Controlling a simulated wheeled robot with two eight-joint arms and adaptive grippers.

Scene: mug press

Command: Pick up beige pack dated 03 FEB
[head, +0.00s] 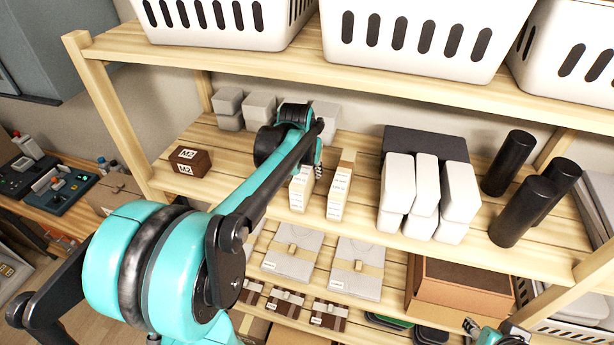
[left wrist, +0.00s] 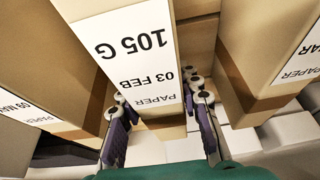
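The beige pack dated 03 FEB (left wrist: 135,60) fills the middle of the left wrist view, its white label upside down and also reading 105 G. My left gripper (left wrist: 162,125) is open, with one finger on each side of this pack; I cannot tell whether either finger touches it. In the head view my left gripper (head: 310,160) is over the small beige packs on the middle shelf, partly hidden by its own arm. The pack below it (head: 301,190) seems to be the same one; its print is too small to read there. My right gripper (head: 492,330) is at the bottom edge, apparently open and empty.
A similar pack (head: 340,190) stands close on the right. In the left wrist view, neighbours marked MAR flank both sides (left wrist: 30,90) (left wrist: 270,60). White packages (head: 427,195) and black cylinders (head: 510,165) stand farther right. The upper shelf (head: 300,58) with white baskets hangs above.

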